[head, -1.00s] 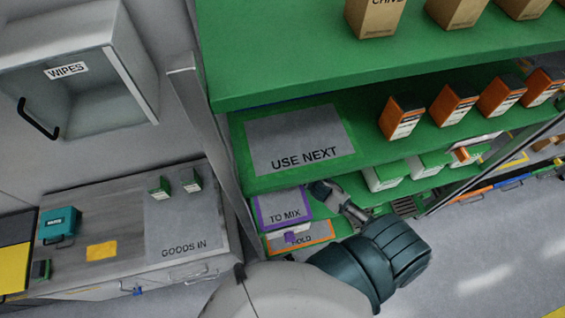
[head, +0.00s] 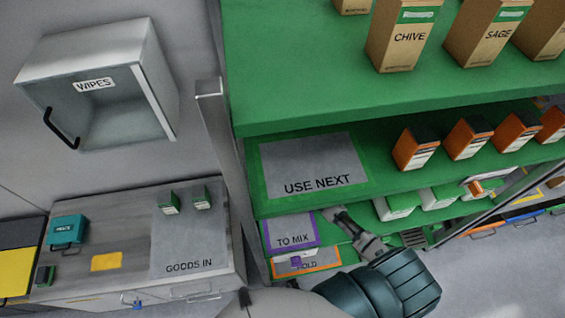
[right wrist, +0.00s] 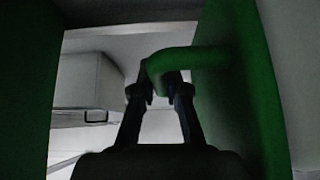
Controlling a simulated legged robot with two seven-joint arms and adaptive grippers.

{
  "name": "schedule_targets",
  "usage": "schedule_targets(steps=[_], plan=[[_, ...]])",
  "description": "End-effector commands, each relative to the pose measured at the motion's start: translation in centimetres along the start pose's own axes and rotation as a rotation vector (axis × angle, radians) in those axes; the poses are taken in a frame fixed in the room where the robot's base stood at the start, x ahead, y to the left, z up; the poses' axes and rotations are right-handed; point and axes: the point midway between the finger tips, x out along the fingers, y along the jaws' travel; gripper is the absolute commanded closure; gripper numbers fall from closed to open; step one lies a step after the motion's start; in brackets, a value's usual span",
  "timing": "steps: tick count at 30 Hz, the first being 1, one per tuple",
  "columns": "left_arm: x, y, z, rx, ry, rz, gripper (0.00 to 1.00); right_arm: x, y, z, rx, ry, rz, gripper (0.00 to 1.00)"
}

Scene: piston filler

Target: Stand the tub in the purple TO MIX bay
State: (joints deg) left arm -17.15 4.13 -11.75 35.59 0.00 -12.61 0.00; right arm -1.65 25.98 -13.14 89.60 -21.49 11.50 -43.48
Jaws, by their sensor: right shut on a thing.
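The purple-bordered TO MIX bay (head: 280,235) is a flat grey panel at the left end of the low green shelf in the head view. My right gripper (head: 343,216) is just to its right, under the USE NEXT shelf, and its fingertips are small and partly hidden. In the right wrist view the fingers (right wrist: 160,92) are close together on a green rounded piece (right wrist: 172,62). It runs toward a green panel on the right, and I cannot tell whether it belongs to the tub. No tub is clearly seen in the bay. My left gripper is out of view.
The orange-bordered HOLD bay (head: 318,263) is just below TO MIX. The USE NEXT shelf (head: 300,170) is close above. White and green boxes (head: 397,208) stand to the right on the low shelf. An upright post (head: 217,130) and the GOODS IN counter (head: 190,240) are on the left.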

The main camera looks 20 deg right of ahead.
Motion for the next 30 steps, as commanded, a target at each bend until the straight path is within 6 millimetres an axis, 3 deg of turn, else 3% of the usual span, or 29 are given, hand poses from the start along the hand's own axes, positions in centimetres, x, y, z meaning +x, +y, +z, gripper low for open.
schedule_targets(steps=[6,7,10,21,26,30], plan=[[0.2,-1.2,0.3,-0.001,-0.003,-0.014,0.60,0.0,0.1,0.4,0.003,0.001,0.009,1.00],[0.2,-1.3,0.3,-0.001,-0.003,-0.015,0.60,-0.2,-0.4,0.4,0.004,-0.001,0.000,0.85],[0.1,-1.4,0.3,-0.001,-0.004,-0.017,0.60,-0.2,-0.3,0.5,0.004,-0.001,0.000,0.62],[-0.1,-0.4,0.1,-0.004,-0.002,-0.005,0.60,-0.4,-0.1,0.4,0.004,-0.001,-0.001,0.62],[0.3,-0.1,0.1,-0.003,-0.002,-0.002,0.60,-3.1,-0.3,0.2,0.002,0.000,-0.004,0.62],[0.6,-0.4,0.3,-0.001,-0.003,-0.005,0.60,-6.5,-0.3,0.3,0.003,0.000,-0.004,0.62]])
